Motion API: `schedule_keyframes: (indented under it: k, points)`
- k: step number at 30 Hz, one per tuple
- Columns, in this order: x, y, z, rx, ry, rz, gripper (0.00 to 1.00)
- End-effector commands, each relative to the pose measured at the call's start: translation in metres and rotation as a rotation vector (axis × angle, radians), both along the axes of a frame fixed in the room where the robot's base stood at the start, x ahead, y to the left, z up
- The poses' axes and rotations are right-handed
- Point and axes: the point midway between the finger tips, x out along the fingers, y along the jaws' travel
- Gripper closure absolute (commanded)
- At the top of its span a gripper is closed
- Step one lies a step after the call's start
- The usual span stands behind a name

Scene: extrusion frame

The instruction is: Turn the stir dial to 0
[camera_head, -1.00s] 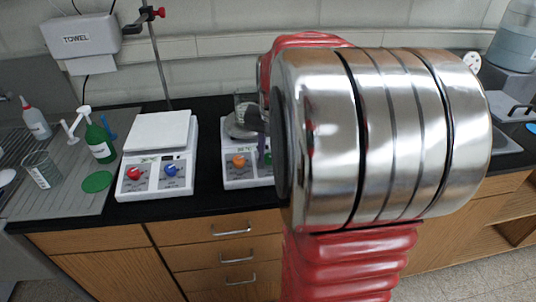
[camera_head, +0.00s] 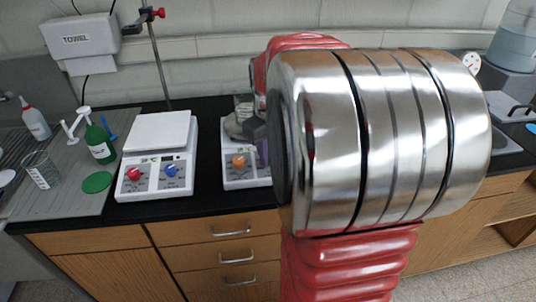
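A white hotplate stirrer (camera_head: 242,179) stands on the black bench, partly hidden behind my arm. An orange dial (camera_head: 239,161) shows on its front panel; any dial to its right is hidden. A second white stirrer (camera_head: 160,135) stands to the left with a red dial (camera_head: 133,174) and a blue dial (camera_head: 171,170). Dial marks are too small to read. A dark grey part of my gripper (camera_head: 257,134) shows just above and right of the orange dial. Its fingertips are mostly hidden by my arm, so I cannot tell whether it is open or touches a dial.
A grey object, unclear, shows at the right stirrer's top plate. Left of the stirrers are a green bottle (camera_head: 99,142), a green disc (camera_head: 97,182), a glass beaker (camera_head: 41,170) and a white bottle (camera_head: 35,122). A metal stand rod (camera_head: 158,65) rises behind the left stirrer.

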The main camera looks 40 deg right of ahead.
Motion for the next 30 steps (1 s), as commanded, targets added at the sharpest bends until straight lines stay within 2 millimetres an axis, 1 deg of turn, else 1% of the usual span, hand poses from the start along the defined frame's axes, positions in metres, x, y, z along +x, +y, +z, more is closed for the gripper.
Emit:
schedule_keyframes:
  k: [1, 6, 12, 27, 28, 30]
  points:
    - [0.004, -0.0006, 0.0036, -0.012, -0.008, 0.037, 1.0]
    - [0.0041, -0.0005, 0.0036, -0.032, 0.004, 0.146, 1.0]
    - [0.0041, -0.0006, 0.0034, -0.046, 0.013, 0.22, 1.0]
    - [0.0038, -0.0006, 0.0032, -0.051, 0.017, 0.246, 1.0]
    - [0.0038, -0.0006, 0.0032, -0.051, 0.017, 0.246, 0.77]
    - [0.0034, -0.0006, 0.0029, -0.049, 0.019, 0.245, 0.72]
